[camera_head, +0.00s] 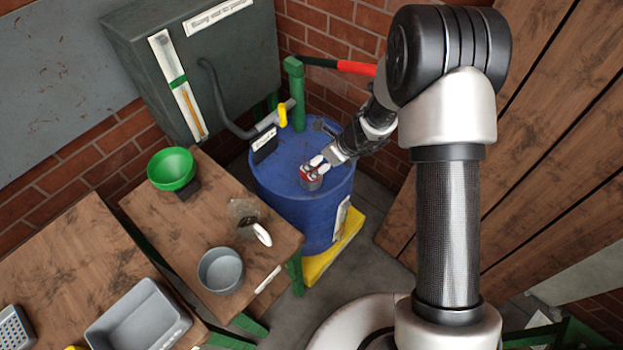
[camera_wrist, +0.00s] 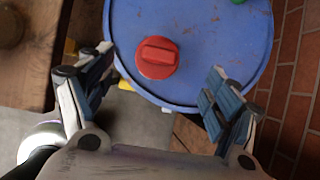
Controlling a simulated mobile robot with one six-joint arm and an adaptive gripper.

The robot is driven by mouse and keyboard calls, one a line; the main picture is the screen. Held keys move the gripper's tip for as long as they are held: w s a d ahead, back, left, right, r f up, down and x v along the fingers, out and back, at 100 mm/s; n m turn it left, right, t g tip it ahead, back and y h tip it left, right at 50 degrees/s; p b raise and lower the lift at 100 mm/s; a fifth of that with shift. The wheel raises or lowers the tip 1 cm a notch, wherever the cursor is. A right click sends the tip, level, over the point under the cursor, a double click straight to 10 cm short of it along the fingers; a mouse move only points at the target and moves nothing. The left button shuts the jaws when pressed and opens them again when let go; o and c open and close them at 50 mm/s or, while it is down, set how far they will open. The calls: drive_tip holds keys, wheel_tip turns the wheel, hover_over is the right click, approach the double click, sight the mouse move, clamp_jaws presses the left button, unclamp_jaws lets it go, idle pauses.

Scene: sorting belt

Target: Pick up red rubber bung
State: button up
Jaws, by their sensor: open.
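The red rubber bung (camera_wrist: 157,57) sits on the top of the blue drum (camera_wrist: 205,30), a round cap with a raised bar across it. In the wrist view my gripper (camera_wrist: 155,85) is open, with one finger to the left of the bung and one to the right, and nothing between them. The bung lies a little ahead of the fingertips. In the head view my gripper (camera_head: 312,172) is over the drum (camera_head: 275,185), and a bit of red, the bung (camera_head: 306,175), shows by the fingers, partly hidden.
A wooden table (camera_head: 150,207) left of the drum holds a green bowl (camera_head: 171,168), a grey pot (camera_head: 220,270) and a clear jug (camera_head: 244,212). A green post (camera_head: 294,90) and a grey pipe with a yellow handle (camera_head: 282,116) stand behind the drum. A brick wall is close by.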

drive_tip(key=b+x, duration=0.2)
drive_tip(key=x, duration=0.5)
drive_tip(key=shift+w+a+f, duration=0.15)
drive_tip(key=shift+a+f, duration=0.05)
drive_tip(key=shift+f, duration=0.1)
drive_tip(key=shift+r, duration=0.1)
drive_tip(key=c, duration=1.5)
